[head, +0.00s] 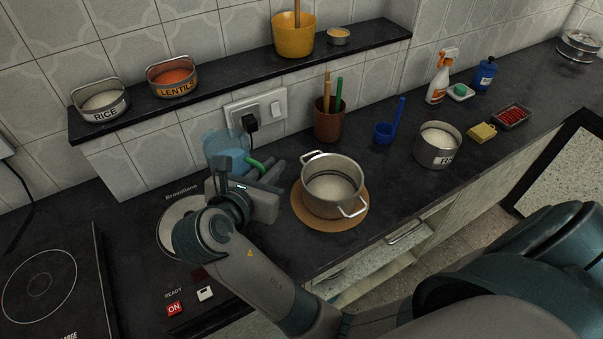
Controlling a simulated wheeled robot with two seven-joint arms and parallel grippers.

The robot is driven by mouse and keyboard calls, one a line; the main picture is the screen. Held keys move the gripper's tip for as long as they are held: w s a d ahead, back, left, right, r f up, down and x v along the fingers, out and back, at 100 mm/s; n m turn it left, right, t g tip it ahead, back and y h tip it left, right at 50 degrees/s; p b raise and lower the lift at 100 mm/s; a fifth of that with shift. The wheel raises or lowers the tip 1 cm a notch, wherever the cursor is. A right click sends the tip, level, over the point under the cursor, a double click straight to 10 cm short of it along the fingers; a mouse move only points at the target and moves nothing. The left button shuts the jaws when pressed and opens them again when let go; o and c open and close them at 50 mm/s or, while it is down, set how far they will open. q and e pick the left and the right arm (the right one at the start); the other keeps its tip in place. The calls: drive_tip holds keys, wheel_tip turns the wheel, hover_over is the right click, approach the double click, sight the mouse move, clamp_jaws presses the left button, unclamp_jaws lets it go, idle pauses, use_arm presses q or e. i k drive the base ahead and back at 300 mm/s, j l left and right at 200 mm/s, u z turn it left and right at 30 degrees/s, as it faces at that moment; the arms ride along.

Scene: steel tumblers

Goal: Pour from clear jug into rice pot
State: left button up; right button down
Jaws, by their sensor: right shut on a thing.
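The clear jug (225,146) is a see-through bluish vessel near the back wall, left of centre. My right gripper (266,172) is shut at a green handle beside the jug. My gripper and wrist hide part of the jug, and I cannot tell its tilt or its contents. The rice pot (333,187) is a steel pot with two loop handles. It stands upright on a round brown mat (312,219), just right of my gripper, with a pale layer inside. The jug is apart from the pot, to its left. My left gripper is not in view.
A brown utensil holder (328,122) stands behind the pot. A blue ladle cup (385,131) and a labelled steel tin (436,148) stand to the right. A wall socket (256,112) with a black plug is behind the jug. A hob (52,280) is at left.

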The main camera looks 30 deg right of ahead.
sight(333, 183)
drive_tip(key=u, duration=0.4)
drive_tip(key=k+l, duration=0.95)
drive_tip(key=i+j, duration=0.35)
